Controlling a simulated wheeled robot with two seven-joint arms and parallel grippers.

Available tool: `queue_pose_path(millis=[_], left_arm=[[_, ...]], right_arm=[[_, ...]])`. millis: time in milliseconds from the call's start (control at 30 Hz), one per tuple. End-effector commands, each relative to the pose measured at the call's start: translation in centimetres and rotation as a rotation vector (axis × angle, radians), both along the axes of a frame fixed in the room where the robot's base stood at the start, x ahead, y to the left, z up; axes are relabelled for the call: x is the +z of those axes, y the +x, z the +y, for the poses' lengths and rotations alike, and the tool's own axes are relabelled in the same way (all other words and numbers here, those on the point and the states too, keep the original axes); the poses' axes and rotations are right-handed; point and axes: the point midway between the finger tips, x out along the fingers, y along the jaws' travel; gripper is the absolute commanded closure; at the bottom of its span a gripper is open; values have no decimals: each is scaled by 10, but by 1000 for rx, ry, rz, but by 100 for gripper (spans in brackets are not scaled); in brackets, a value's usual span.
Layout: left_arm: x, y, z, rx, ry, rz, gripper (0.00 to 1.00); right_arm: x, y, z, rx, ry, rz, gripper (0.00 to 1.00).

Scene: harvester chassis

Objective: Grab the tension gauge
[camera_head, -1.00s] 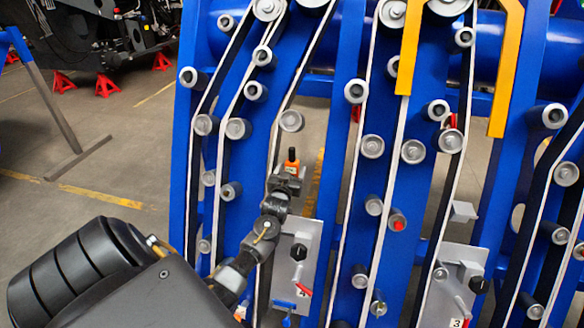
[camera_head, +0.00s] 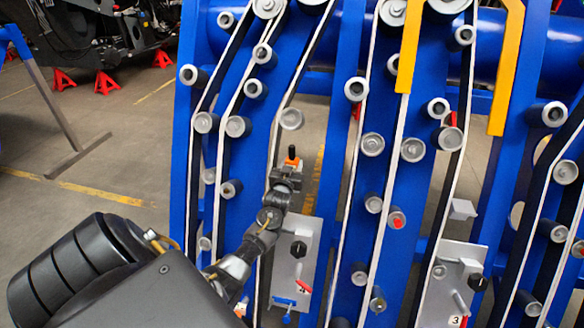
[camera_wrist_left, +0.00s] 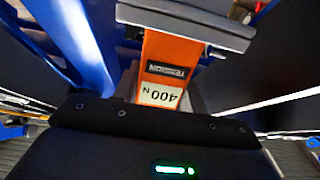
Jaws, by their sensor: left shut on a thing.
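The tension gauge (camera_head: 292,161) is a small orange device with a black tip, upright beside a white-edged black belt in the head view. In the left wrist view, its orange body (camera_wrist_left: 163,58) fills the middle, with a black "TENSION" label and a white "400 N" label. My left gripper (camera_head: 288,171) is shut on the gauge, and its dark jaws hide much of the orange body in the head view. I cannot tell whether the gauge touches the belt. My right gripper is not in view.
Blue uprights carry belts (camera_head: 276,140) and several grey rollers (camera_head: 291,118) around the gauge. A grey plate (camera_head: 287,268) with a black knob is below my left gripper. Yellow bars (camera_head: 408,45) hang at the upper right. Open floor (camera_head: 110,165) lies to the left.

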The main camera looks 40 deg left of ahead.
Motion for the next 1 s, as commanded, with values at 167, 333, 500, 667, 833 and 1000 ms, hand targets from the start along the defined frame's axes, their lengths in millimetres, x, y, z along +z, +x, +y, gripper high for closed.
queue_pose_path(millis=[167, 333, 500, 667, 833, 1000], left_arm=[[2, 0, 0, 0, 1, -2, 91], [12, 0, 0, 0, 2, -5, 91], [39, 0, 1, 0, 2, -8, 91], [73, 0, 1, 0, 3, -7, 91], [110, 0, 0, -1, 3, -7, 91], [150, 0, 0, 0, 3, -9, 91]], right_arm=[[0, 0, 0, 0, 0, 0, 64], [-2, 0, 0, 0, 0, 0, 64], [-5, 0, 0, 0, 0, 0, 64], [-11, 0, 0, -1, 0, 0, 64], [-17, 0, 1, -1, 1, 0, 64], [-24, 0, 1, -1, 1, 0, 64]])
